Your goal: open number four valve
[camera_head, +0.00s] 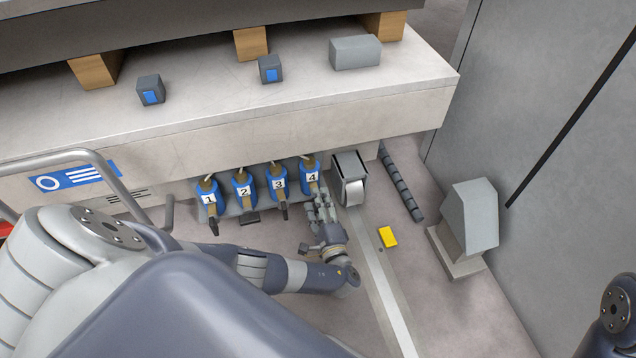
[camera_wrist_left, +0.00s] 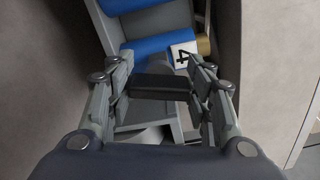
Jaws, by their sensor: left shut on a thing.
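The number four valve (camera_head: 310,174) is a blue cylinder with a white "4" label, at the right end of a row of numbered blue valves under the bench. My left gripper (camera_head: 321,205) is at this valve's lower end, in front of it. In the left wrist view, the gripper (camera_wrist_left: 160,90) is shut on the dark handle (camera_wrist_left: 158,85) of the number four valve, which lies between the two fingers. The "4" label (camera_wrist_left: 183,55) shows just beyond the fingers. In the head view the handle is hidden by the gripper. My right gripper is not in view.
Valves one (camera_head: 208,196), two (camera_head: 242,188) and three (camera_head: 277,183) stand to the left. A grey roller unit (camera_head: 352,180) is close on the right of valve four. A yellow block (camera_head: 388,237) and a grey pedestal (camera_head: 470,225) are farther right on the floor.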

